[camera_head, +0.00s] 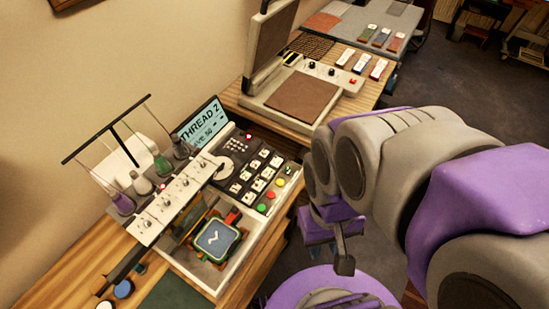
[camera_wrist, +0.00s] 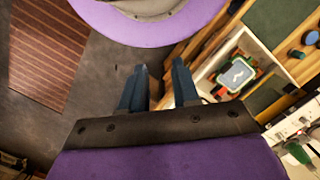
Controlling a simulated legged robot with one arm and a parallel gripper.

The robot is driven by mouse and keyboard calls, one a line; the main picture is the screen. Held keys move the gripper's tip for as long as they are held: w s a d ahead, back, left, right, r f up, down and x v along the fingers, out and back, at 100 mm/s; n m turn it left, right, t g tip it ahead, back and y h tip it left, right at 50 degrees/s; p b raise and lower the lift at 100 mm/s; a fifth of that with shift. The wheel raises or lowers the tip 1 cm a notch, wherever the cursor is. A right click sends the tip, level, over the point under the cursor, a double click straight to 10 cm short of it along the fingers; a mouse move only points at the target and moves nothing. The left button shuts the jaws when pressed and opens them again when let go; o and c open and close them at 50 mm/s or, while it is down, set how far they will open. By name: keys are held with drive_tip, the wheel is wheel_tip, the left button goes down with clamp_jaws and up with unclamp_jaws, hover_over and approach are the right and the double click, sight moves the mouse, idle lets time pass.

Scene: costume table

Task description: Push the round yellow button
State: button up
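The round yellow button (camera_head: 280,182) is small and sits on the right edge of the dark control panel (camera_head: 250,160) of the sewing machine. It is close to a red button (camera_head: 271,194) and a green button (camera_head: 262,208). My gripper (camera_head: 344,263) hangs to the right of the machine and its table, pointing down, apart from the button. In the wrist view my gripper (camera_wrist: 159,88) shows two dark blue fingers with a gap and nothing between them. I cannot make out the yellow button in the wrist view.
The machine's white arm with thread spools (camera_head: 123,204) stands over the panel's left side. A heat press (camera_head: 305,95) stands behind. Open floor lies right of the table.

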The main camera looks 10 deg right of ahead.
clamp_jaws()
idle(1.2)
